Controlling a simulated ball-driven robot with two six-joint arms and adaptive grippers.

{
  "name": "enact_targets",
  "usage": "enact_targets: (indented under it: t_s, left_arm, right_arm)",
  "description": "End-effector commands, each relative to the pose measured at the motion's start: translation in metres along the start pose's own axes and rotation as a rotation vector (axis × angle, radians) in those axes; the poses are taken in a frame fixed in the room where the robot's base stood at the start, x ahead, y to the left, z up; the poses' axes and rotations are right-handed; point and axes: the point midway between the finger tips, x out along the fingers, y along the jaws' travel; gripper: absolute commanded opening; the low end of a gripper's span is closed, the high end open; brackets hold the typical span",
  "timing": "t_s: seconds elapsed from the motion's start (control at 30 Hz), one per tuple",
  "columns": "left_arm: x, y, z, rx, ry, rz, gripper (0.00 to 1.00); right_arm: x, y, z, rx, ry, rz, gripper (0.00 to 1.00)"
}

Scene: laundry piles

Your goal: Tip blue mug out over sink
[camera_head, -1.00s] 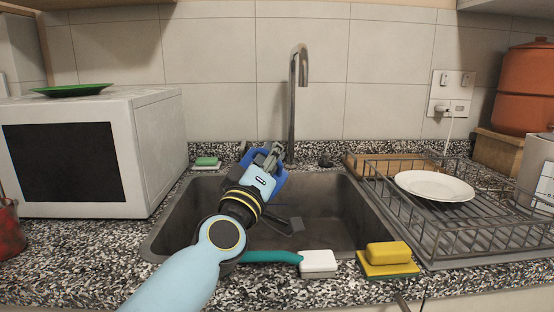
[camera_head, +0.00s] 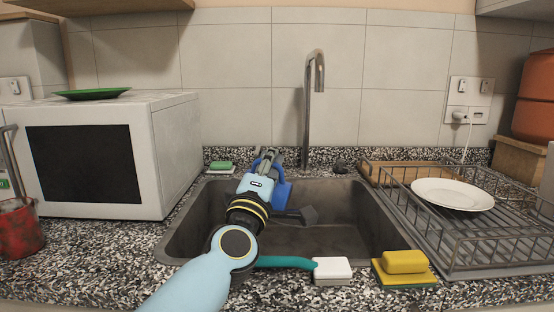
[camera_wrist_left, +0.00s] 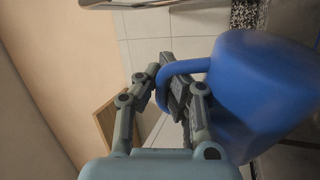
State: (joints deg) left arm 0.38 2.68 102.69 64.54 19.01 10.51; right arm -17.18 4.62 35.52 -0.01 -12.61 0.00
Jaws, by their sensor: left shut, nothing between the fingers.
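The blue mug (camera_head: 284,191) shows partly behind my left gripper (camera_head: 266,158), over the back part of the sink (camera_head: 345,235). In the left wrist view the mug (camera_wrist_left: 262,85) fills the right side. Its handle loops across the fingers of my left gripper (camera_wrist_left: 172,88), which are shut with nothing pinched between them. The handle appears to hang around the fingers. The mug's opening is hidden, so I cannot tell how far it is tilted or what is inside. My right gripper is not in view.
A tap (camera_head: 308,105) rises behind the sink. A dish rack (camera_head: 450,262) with a white plate (camera_head: 452,194) stands right, a microwave (camera_head: 178,150) left. A yellow sponge (camera_head: 404,262) and a white-headed brush (camera_head: 332,268) lie in front. A dark grey object (camera_head: 308,214) shows in the sink.

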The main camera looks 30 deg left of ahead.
Motion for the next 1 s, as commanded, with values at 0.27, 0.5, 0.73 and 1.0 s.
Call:
enact_targets:
  t_s: [0.27, 0.5, 0.73, 1.0]
  left_arm:
    - [0.004, 0.007, -0.014, -0.115, 0.041, -0.007, 0.0]
    - [0.005, 0.008, -0.025, -0.211, 0.075, -0.016, 0.0]
    - [0.005, 0.007, -0.032, -0.274, 0.097, -0.022, 0.0]
    - [0.005, 0.006, -0.034, -0.294, 0.104, -0.023, 0.0]
  right_arm:
    - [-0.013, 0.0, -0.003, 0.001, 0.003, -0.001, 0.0]
    - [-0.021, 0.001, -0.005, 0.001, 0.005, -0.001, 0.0]
    - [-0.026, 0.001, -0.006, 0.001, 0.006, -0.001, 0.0]
    - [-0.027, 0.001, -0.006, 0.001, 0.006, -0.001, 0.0]
